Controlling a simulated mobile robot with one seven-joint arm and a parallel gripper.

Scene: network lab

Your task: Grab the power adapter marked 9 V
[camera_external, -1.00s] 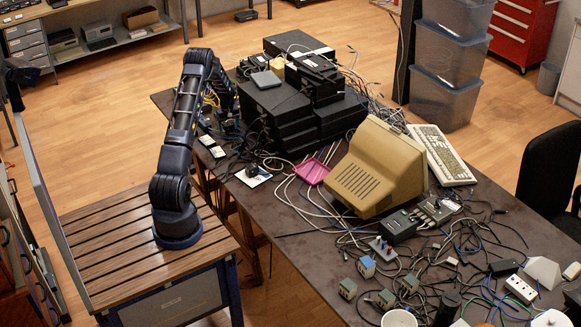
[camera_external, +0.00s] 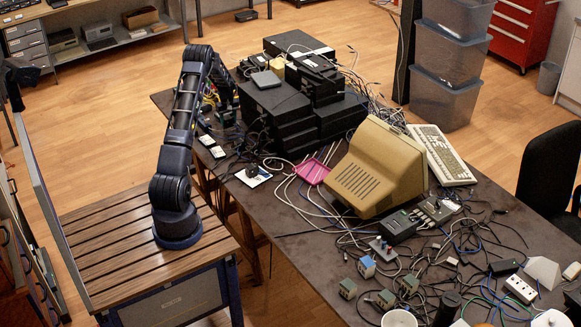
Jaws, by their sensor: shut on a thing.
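My arm reaches up from the slatted bench, and its forearm bends down behind the elbow to the left far edge of the dark table (camera_external: 330,248). My gripper (camera_external: 229,120) is there, small and dark among cables and partly hidden by my arm. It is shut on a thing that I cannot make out. A small black block (camera_external: 252,171) lies on a white card on the table. Two small dark-and-white items (camera_external: 211,147) sit at the left edge. No 9 V marking is legible, so I cannot tell which thing is the adapter.
Stacked black boxes (camera_external: 275,118) stand right of my gripper. Loose cables and several small blocks (camera_external: 366,266) clutter the near right. A bare strip runs along the table's front.

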